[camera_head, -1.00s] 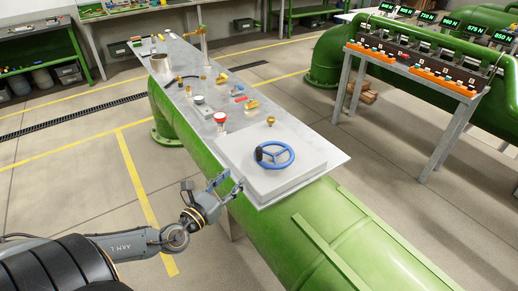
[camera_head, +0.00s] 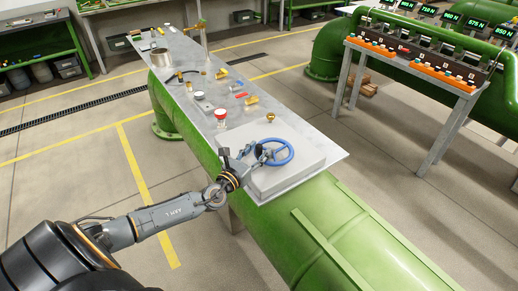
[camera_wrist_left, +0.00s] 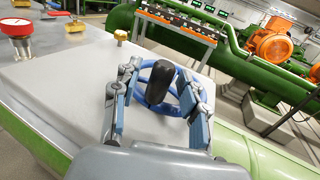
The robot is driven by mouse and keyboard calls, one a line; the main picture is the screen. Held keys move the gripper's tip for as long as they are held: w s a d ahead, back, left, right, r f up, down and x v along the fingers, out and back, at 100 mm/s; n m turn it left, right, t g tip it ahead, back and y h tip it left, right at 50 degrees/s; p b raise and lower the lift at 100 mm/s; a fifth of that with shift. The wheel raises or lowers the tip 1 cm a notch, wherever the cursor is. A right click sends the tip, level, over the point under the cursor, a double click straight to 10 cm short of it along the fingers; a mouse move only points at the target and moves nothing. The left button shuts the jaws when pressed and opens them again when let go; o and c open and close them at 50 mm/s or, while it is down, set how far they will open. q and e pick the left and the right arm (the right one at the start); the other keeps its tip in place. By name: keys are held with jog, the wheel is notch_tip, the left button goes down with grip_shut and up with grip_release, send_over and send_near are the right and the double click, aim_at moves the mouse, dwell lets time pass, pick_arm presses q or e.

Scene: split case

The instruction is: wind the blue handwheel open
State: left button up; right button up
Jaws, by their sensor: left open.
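The blue handwheel (camera_head: 280,153) lies flat on the pale grey block at the near end of the metal bench top. It also shows in the left wrist view (camera_wrist_left: 178,108), with its black knob (camera_wrist_left: 159,84) standing up from the rim. My left gripper (camera_head: 262,153) is at the wheel's left side. In the left wrist view its open fingers (camera_wrist_left: 155,95) stand on both sides of the knob, with gaps between. I cannot tell whether a finger touches the wheel. The knob is mostly hidden by the fingers in the head view. My right gripper is in neither view.
A brass fitting (camera_head: 270,117) stands at the block's far edge. A red-topped valve (camera_head: 220,116) stands on the bench left of the block. Several small parts lie farther back. A table with numbered displays (camera_head: 415,70) is at the right. The floor left of the bench is clear.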

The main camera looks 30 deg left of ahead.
pick_arm(q)
jog(key=shift+w, duration=0.4)
jog(key=shift+c, duration=0.2)
grip_shut()
